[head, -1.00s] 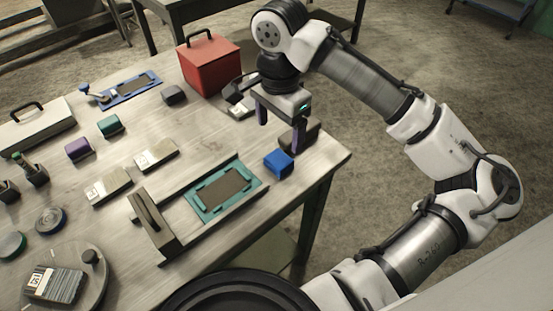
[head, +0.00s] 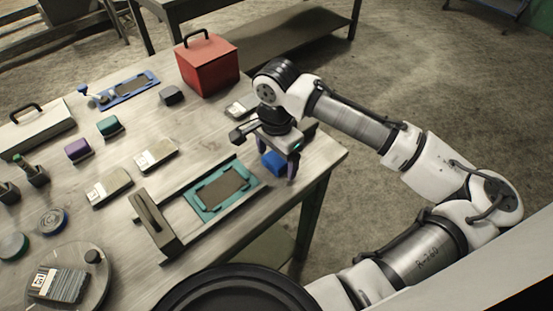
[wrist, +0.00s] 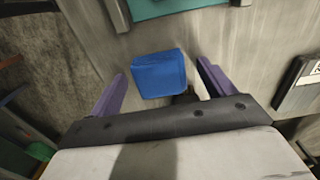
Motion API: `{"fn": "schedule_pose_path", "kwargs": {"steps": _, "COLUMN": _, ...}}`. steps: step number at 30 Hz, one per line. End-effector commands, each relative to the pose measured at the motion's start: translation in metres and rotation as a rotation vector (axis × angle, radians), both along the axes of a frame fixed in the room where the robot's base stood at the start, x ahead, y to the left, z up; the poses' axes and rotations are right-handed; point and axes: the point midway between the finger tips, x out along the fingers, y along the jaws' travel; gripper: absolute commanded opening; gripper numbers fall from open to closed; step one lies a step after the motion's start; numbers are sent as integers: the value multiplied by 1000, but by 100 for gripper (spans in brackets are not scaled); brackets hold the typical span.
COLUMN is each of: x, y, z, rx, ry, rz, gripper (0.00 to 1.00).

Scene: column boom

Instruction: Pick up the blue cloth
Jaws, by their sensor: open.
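The blue cloth (head: 273,162) is a small folded block on the table near its right corner, beside the teal frame. In the wrist view the blue cloth (wrist: 158,74) lies ahead of and between the two purple fingers. My gripper (head: 278,165) is open and low over the cloth in the head view, with one finger showing to the cloth's right. In the wrist view my gripper (wrist: 162,88) has its fingers apart on either side, with gaps to the cloth. My arm partly hides the table behind the cloth.
The teal frame (head: 201,202) sits in a grey fixture close left of the cloth. A red toolbox (head: 207,68) stands behind. Labelled packs (head: 157,154) lie to the left. The table's right edge (head: 330,168) is close by, with open floor beyond.

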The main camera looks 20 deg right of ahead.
Motion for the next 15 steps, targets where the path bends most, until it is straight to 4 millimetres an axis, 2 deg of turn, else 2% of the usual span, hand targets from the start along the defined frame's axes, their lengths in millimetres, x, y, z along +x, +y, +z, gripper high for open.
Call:
{"fn": "schedule_pose_path", "kwargs": {"steps": 2, "x": 0, "y": 0, "z": 0, "rx": 0, "ry": 0, "rz": 0, "gripper": 78}}
{"fn": "schedule_pose_path", "kwargs": {"steps": 12, "x": 0, "y": 0, "z": 0, "rx": 0, "ry": 0, "rz": 0, "gripper": 34}}
{"fn": "schedule_pose_path", "kwargs": {"steps": 15, "x": 0, "y": 0, "z": 0, "rx": 0, "ry": 0, "rz": 0, "gripper": 34}}
